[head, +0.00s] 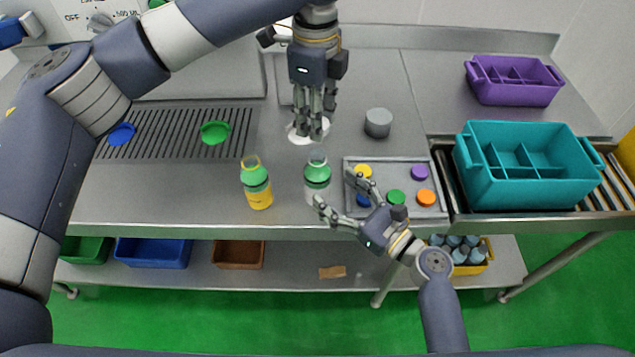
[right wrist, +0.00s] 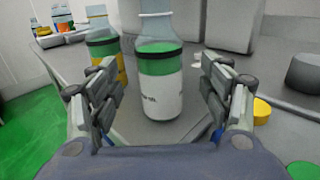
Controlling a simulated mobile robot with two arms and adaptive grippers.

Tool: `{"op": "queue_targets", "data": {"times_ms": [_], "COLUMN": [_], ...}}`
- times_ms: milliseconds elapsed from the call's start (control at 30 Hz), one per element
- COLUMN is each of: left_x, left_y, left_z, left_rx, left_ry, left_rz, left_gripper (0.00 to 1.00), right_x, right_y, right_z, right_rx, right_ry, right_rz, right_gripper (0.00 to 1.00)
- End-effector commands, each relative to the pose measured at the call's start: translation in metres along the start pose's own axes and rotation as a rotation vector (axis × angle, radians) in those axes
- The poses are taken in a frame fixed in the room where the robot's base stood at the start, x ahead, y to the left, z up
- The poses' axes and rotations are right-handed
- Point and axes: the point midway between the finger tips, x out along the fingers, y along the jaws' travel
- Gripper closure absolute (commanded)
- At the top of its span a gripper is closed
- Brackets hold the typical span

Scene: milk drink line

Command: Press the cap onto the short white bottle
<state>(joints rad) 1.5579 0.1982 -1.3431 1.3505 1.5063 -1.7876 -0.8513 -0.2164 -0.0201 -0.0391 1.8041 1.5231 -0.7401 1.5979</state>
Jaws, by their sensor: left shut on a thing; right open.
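The short white bottle (head: 311,190) stands upright on the steel table, with a green upper part, a dark band and a clear neck. In the right wrist view the bottle (right wrist: 160,95) stands between or just beyond the fingertips, its top cut off. My right gripper (head: 335,189) is open around its near side, with gaps visible at both sides; its fingers also show in the right wrist view (right wrist: 155,82). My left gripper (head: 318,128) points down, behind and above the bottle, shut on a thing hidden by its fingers. I cannot tell whether that is the cap.
A yellow-and-green bottle (head: 259,196) stands left of the white one. A grey tray (head: 408,209) of coloured caps lies close on the right. A grey cylinder (head: 378,123) stands behind. A white patch (head: 294,135) lies under my left gripper. A teal crate (head: 510,190) is farther right.

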Motion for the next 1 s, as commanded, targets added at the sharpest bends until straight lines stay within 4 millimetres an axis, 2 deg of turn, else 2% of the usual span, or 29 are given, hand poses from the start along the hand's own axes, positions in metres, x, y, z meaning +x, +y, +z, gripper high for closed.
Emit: {"op": "queue_targets", "data": {"times_ms": [100,300,500,767,867,1000], "left_x": [0.000,0.000,0.000,0.000,0.000,0.000], "left_y": [0.000,0.000,0.000,0.000,0.000,0.000], "left_z": [0.000,0.000,0.000,0.000,0.000,0.000], "left_rx": [0.000,0.000,0.000,0.000,0.000,0.000], "left_ry": [0.000,0.000,0.000,0.000,0.000,0.000], "left_rz": [0.000,0.000,0.000,0.000,0.000,0.000], "left_gripper": [0.75,0.75,0.75,0.75,0.75,0.75], "right_x": [0.024,0.051,0.061,0.062,0.062,0.062], "right_y": [0.000,0.000,0.001,0.001,0.001,0.000], "right_z": [0.001,0.000,0.000,0.000,0.000,0.000], "right_rx": [0.002,0.001,0.000,0.000,0.000,0.000], "right_ry": [-0.003,-0.001,0.000,0.001,0.001,0.001], "right_rz": [0.002,0.001,0.001,0.001,0.001,0.001], "right_gripper": [0.28,0.28,0.28,0.28,0.46,0.78]}}
